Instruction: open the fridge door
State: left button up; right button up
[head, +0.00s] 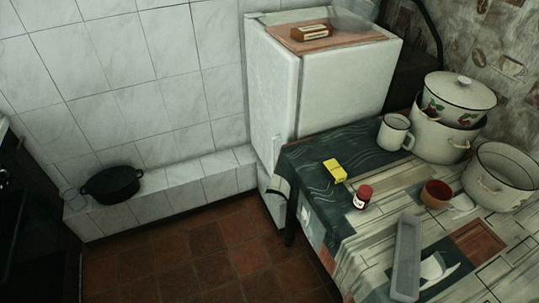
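The white fridge (345,85) stands against the tiled wall, at the upper middle of the head view. Its narrow front with the door (272,95) faces left and toward the lower left, and the door looks shut. A lower front panel (272,195) shows below it, partly hidden by the table corner. Neither of my grippers is in view.
A table (385,235) stands close against the fridge's right side, holding a white mug (395,132), enamel pots (447,130), a yellow box (335,171) and a red-lidded jar (362,196). A black pot (112,185) sits on the tiled ledge. The brown floor (200,262) is clear.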

aim_at(274, 72)
jog(key=i+j+z, duration=0.15)
jog(key=j, duration=0.2)
jog(key=i+j+z, duration=0.1)
jog(key=i+j, duration=0.15)
jog(key=i+j+z, duration=0.15)
jog(key=j, duration=0.3)
jog(key=i+j+z, duration=0.15)
jog(key=j, duration=0.25)
